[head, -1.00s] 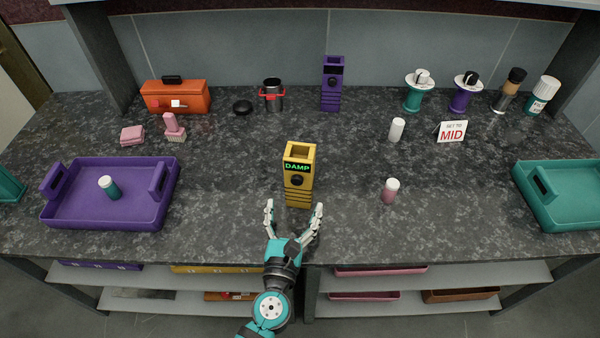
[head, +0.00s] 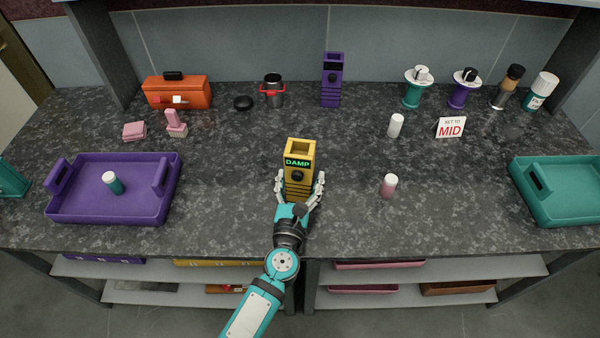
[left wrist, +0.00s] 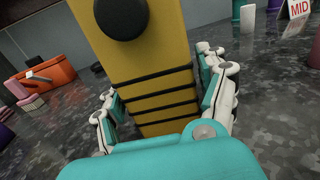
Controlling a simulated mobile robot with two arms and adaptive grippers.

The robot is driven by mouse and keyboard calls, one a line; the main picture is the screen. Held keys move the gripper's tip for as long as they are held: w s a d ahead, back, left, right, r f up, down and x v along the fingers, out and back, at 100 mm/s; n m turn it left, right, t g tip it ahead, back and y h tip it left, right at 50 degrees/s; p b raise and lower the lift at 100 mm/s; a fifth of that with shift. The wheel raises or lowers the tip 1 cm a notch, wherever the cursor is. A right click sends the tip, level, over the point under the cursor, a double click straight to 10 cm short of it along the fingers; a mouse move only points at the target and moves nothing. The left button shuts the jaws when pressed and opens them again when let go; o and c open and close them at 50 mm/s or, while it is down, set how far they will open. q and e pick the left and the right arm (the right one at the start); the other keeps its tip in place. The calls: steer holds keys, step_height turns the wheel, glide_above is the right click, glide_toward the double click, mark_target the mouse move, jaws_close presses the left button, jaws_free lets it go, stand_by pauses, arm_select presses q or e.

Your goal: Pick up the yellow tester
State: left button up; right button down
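The yellow tester (head: 299,174) stands upright on the dark counter near the middle. Its green display reads DAMP, and a black knob sits below it. My left gripper (head: 300,178) reaches in from the front with a finger on each side of the tester's lower body. My right gripper is in neither view.
A pink-bottomed vial (head: 388,187) stands to the right, with a white vial (head: 396,125) and a MID sign (head: 451,127) behind. A purple tray (head: 110,214) is at left, a teal tray (head: 560,215) at right. A purple tester (head: 331,82) stands behind. Counter beside the yellow tester is clear.

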arm_select(q)
steer(key=c, duration=1.1)
